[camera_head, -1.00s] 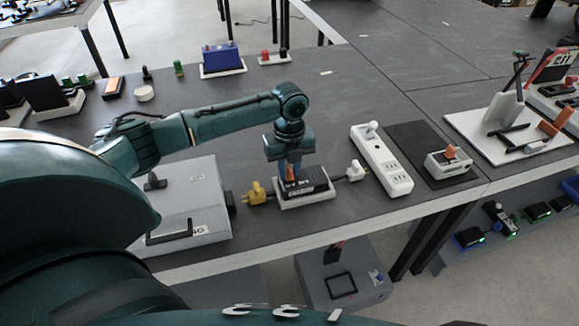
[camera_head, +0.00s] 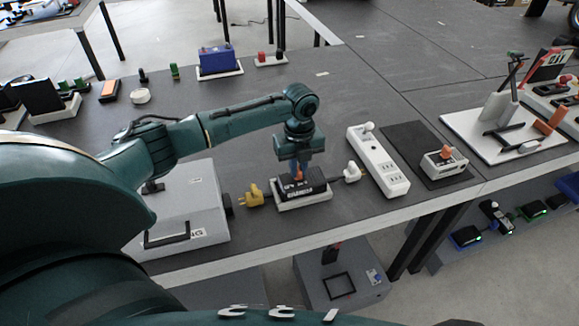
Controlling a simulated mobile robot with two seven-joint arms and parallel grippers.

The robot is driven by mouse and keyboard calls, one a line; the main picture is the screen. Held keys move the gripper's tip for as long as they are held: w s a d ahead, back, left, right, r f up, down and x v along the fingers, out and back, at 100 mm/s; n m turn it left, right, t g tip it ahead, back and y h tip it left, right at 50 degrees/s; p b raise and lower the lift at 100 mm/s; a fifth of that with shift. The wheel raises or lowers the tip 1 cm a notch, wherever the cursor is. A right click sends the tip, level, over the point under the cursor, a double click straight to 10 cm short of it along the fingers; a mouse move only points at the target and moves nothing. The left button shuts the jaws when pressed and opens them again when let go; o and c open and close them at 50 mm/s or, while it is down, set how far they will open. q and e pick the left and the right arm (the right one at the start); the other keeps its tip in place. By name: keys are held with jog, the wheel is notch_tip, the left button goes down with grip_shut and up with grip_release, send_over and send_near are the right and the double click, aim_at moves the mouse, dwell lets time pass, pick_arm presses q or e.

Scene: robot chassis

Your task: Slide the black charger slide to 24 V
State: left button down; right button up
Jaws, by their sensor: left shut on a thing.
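The black charger (camera_head: 312,186) sits on a white base plate (camera_head: 305,204) near the table's front edge. White lettering shows on its top at the left, and a small orange-red piece stands there. My left gripper (camera_head: 300,176) points down over the charger's top, with its fingertips close about the small piece. The slide itself is mostly hidden by the fingers and too small to make out. A yellow plug (camera_head: 253,195) lies to the charger's left and a white plug (camera_head: 352,172) to its right. My right gripper is not in view.
A white power strip (camera_head: 378,162) lies to the right, beside a dark mat with a small grey device (camera_head: 444,162). A large grey box (camera_head: 190,215) stands to the left. A blue battery (camera_head: 218,58) stands at the back. Bare table lies behind the charger.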

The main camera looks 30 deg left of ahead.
pick_arm(q)
jog(key=c, duration=1.4)
grip_release()
jog(key=shift+c, duration=0.2)
notch_tip(320, 180, up, 13)
jog(key=shift+r, duration=0.15)
jog(key=s+d+f+n+t+h, duration=0.1)
jog(key=s+d+f+n, duration=0.1)
jog(key=d+f, duration=0.3)
jog(key=s+d+f+n+t+h, duration=0.1)
jog(key=s+d+f+n, duration=0.1)
jog(key=d+f+n, duration=0.2)
jog(key=s+d+f+n+t+h, duration=0.2)
jog(key=d+f, duration=0.4)
jog(key=f, duration=0.4)
jog(key=shift+s+d+f+n, duration=0.1)
jog(key=shift+s+d+n, duration=0.2)
jog(key=shift+n, duration=0.1)
jog(key=s+a+f+n+t, duration=0.1)
jog(key=s+n+t, duration=0.5)
jog(key=s+n, duration=0.8)
jog(key=shift+s+a+f+t+y, duration=0.2)
jog(key=shift+s+f+t+y, duration=0.2)
jog(key=shift+s+f, duration=0.25)
